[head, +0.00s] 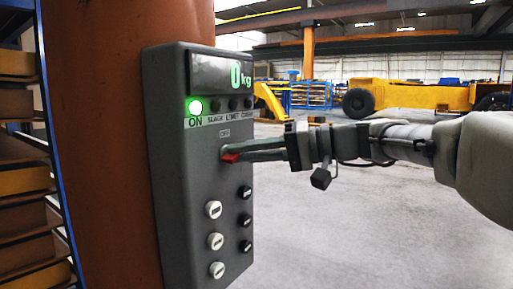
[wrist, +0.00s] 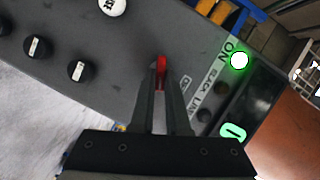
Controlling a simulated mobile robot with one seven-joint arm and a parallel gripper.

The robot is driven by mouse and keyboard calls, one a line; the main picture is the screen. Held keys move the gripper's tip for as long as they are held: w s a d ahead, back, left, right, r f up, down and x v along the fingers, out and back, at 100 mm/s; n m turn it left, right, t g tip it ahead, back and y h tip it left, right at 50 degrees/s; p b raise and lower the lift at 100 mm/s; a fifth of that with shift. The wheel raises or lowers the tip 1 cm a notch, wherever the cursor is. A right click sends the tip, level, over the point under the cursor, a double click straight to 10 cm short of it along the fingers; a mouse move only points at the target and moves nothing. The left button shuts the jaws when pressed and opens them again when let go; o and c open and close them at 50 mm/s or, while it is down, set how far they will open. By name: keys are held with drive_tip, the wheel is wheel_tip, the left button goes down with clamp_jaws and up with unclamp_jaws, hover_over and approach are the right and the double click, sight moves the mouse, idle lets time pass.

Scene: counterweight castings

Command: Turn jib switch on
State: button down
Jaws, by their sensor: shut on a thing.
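The jib control box (head: 176,160) is a grey panel on an orange column. Its red switch (head: 230,157) sits below the OFF label; in the wrist view the red switch (wrist: 161,66) lies between my fingertips. My gripper (head: 236,152) comes from the right and is shut on the red switch; the gripper (wrist: 161,75) also shows in the wrist view. The green ON lamp (head: 195,107) is lit, and so it is in the wrist view (wrist: 239,60). The display (head: 238,74) reads 0 kg. The fingers hide part of the switch.
White knobs (head: 215,241) and black knobs (head: 245,220) sit low on the panel. The orange column (head: 95,150) stands behind it, with shelving (head: 22,180) at the left. A yellow vehicle (head: 420,96) is far back. The floor (head: 380,230) at right is clear.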

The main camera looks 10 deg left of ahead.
drive_tip(key=m+y, duration=0.1)
drive_tip(key=m, duration=0.1)
drive_tip(key=m+p, duration=0.1)
drive_tip(key=m, duration=0.1)
drive_tip(key=shift+s+a+f+g+y, duration=0.1)
drive_tip(key=shift+a+f+g+y, duration=0.1)
drive_tip(key=shift+g+y, duration=0.15)
idle(0.4)
drive_tip(key=c, duration=0.9)
unclamp_jaws()
drive_tip(key=shift+d+f, duration=0.1)
drive_tip(key=shift+d, duration=0.05)
drive_tip(key=d+p, duration=0.2)
drive_tip(key=d, duration=1.5)
drive_tip(key=shift+d+p, duration=0.2)
drive_tip(key=shift+p, duration=0.2)
